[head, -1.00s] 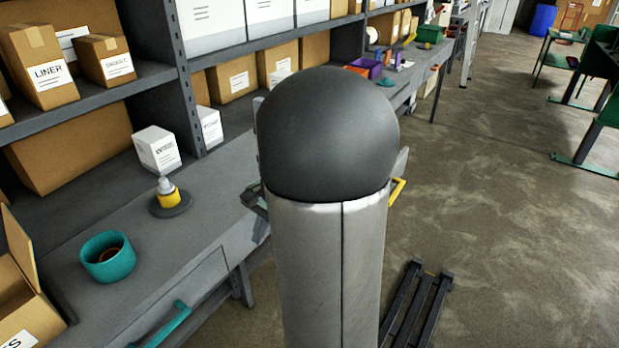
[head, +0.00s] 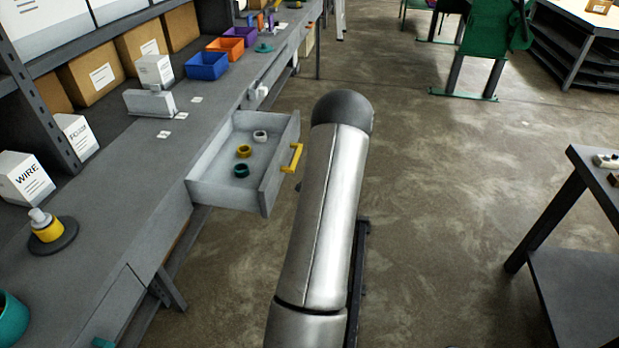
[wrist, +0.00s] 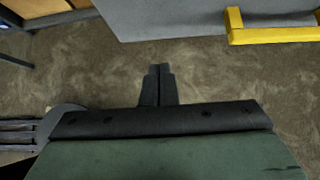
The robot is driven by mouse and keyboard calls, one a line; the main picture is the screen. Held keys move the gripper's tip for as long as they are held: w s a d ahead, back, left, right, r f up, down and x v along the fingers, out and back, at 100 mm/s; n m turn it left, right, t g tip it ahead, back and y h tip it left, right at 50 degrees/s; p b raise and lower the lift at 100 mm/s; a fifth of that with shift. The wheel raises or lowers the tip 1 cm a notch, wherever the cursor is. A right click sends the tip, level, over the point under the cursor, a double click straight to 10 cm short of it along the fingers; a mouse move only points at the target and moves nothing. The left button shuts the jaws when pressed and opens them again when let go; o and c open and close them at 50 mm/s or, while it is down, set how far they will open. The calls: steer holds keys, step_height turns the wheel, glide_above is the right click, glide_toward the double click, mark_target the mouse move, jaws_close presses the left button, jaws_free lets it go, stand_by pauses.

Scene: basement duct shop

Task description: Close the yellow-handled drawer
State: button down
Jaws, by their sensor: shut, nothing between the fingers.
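The grey drawer (head: 222,192) with the yellow handle (head: 292,158) stands pulled out from the bench in the head view. Inside it lie a white ring (head: 260,136), a yellow ring (head: 243,151) and a green ring (head: 241,170). In the wrist view the drawer front (wrist: 180,20) and its yellow handle (wrist: 270,35) show at the top. My gripper (wrist: 159,70) is shut and empty, below and left of the handle in that picture, apart from it. My arm hides the gripper in the head view.
The bench (head: 85,235) runs along the left, with a blue bin (head: 207,66), a white WIRE box (head: 27,180) and a yellow-banded item (head: 45,228) on it. A dark table (head: 585,235) stands at right. The floor (head: 440,200) between is open.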

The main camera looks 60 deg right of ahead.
mark_target(273, 194)
steer(key=shift+w+a+f+p, duration=0.4)
steer(key=shift+w+f, duration=0.1)
steer(key=shift+w, duration=0.65)
steer(key=shift+w+a+f+p, duration=0.4)
steer(key=shift+w+f, duration=0.1)
steer(key=shift+w, duration=0.6)
steer(key=shift+w+a+f+p, duration=0.4)
steer(key=shift+w+f, duration=0.1)
steer(key=shift+w, duration=0.65)
steer(key=shift+w, duration=0.1)
steer(key=w+a+b, duration=0.2)
steer(key=w, duration=0.6)
steer(key=w+a+b, duration=0.1)
steer(key=w+a, duration=0.2)
steer(key=w, duration=0.5)
steer(key=w+a+b, duration=0.2)
steer(key=w+a, duration=0.1)
steer(key=w, duration=0.4)
steer(key=shift+w+a+b, duration=0.1)
steer(key=shift+w+b, duration=0.2)
steer(key=shift+w, duration=0.1)
steer(key=shift+w+a, duration=0.15)
steer(key=shift+w, duration=0.35)
steer(key=shift+w+r, duration=0.15)
steer(key=shift+w+a, duration=0.1)
steer(key=shift+a, duration=0.05)
